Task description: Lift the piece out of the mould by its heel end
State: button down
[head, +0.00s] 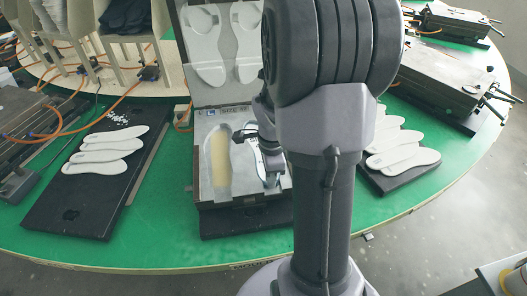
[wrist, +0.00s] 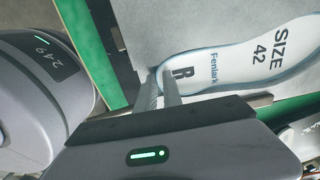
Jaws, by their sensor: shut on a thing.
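The piece, a white insole (wrist: 245,55) marked "SIZE 42", "Fenlark" and "R", fills the upper right of the wrist view. My gripper (wrist: 160,82) is shut on its near end, by the "R". In the head view my gripper (head: 271,178) is over the right cavity of the open mould (head: 203,168), and the insole there is mostly hidden behind my arm. A bluish edge runs around the insole in the wrist view. I cannot tell whether it has risen clear of the cavity. The left cavity (head: 221,163) shows a yellowish floor.
The mould's raised lid (head: 222,86) stands behind with white foot forms. Black boards with white insoles lie to the left (head: 103,157) and right (head: 400,150) on the green carousel (head: 160,225). Closed moulds (head: 440,80) and orange hoses are farther back.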

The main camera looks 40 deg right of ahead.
jog(key=shift+r, duration=0.1)
jog(key=shift+r+p, duration=1.95)
jog(key=shift+r, duration=0.45)
